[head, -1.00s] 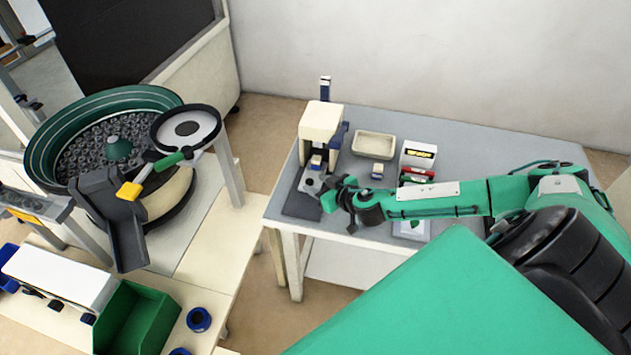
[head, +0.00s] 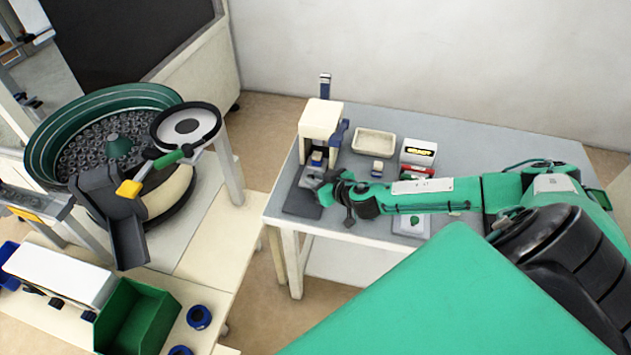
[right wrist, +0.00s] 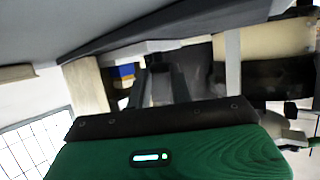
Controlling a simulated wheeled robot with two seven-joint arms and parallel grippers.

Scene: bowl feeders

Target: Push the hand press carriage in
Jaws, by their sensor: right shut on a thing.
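The hand press (head: 322,119) stands on the grey table, with a cream head and a dark base plate (head: 301,203) in front. Its carriage (head: 310,180) is low at the front of the press, and a small blue and tan part (head: 317,158) sits at its inner end, under the head. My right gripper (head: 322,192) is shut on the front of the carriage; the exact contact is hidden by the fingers. In the right wrist view the dark fingers (right wrist: 163,82) reach in close to the press, with a blue and yellow part (right wrist: 125,71) beside them. My left gripper is not in view.
To the right of the press are a cream tray (head: 374,141), a small tan and blue part (head: 377,169) and a white box (head: 418,152). A bowl feeder (head: 100,140) and a green bin (head: 137,318) stand at left, away from my arm.

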